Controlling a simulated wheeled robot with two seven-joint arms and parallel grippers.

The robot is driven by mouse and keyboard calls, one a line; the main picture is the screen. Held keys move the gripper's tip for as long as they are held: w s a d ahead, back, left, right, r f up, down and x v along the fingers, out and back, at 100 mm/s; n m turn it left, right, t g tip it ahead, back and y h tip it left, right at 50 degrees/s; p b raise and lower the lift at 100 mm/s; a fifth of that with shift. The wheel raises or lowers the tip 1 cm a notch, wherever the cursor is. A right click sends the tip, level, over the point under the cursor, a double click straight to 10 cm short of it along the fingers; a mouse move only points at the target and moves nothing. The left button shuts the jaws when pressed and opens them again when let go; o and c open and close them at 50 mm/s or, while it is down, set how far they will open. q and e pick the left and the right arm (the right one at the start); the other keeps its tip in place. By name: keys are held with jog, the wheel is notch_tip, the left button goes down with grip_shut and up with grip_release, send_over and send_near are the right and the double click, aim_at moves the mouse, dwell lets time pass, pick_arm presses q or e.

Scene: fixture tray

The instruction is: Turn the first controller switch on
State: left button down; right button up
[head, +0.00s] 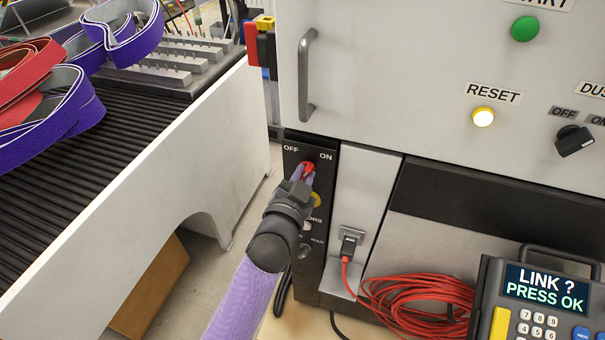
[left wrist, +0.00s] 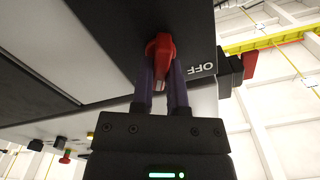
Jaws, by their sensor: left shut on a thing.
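The black controller panel (head: 297,160) has a red switch (head: 308,168) near its top, between the printed words OFF and ON. My left gripper (head: 303,176) is at this switch, its purple fingers closed around the red knob. In the left wrist view the red switch (left wrist: 160,60) sits between the two fingertips of the gripper (left wrist: 162,85), close to the OFF label. The fingers partly cover the knob in the head view, so its exact setting is hard to tell. My right gripper does not show.
Below the switch are a yellow part (head: 316,200) and other controls, partly behind my arm. A red cable coil (head: 415,300) and a handheld terminal (head: 540,300) reading "LINK ? PRESS OK" lie at lower right. A conveyor (head: 195,130) stands left.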

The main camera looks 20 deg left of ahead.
pick_arm(q)
jog(key=shift+m, duration=0.3)
dwell(0.4)
jog(key=c, duration=0.6)
grip_release()
jog(key=s+p, duration=0.1)
jog(key=s, duration=0.9)
jog(key=shift+a, duration=0.15)
